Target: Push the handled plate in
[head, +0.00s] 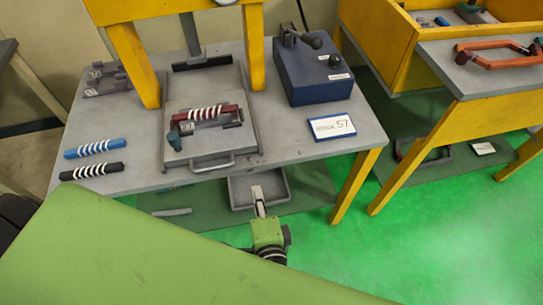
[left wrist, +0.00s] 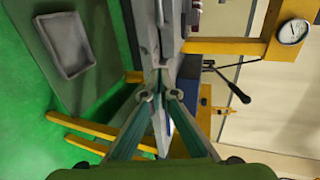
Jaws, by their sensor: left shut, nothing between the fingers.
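The handled plate (head: 204,150) is a flat grey plate on the grey bench under the yellow press frame. Its metal bar handle (head: 213,164) faces the bench's front edge. On the plate rests a dark red bar wound with white coils (head: 210,113), with a teal knob (head: 174,140) at the left. My left gripper (head: 257,196) is shut and empty. In the head view it appears in front of the bench edge, below and right of the handle, apart from it. Its fingers also show in the left wrist view (left wrist: 161,95). My right gripper is not in view.
Blue (head: 88,148) and black (head: 92,171) wound bars lie left of the plate. A dark blue box with a lever (head: 315,75) and a white sign (head: 331,126) stand to the right. A grey tray (head: 238,192) lies below the bench. Yellow legs (head: 355,185) flank the green floor.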

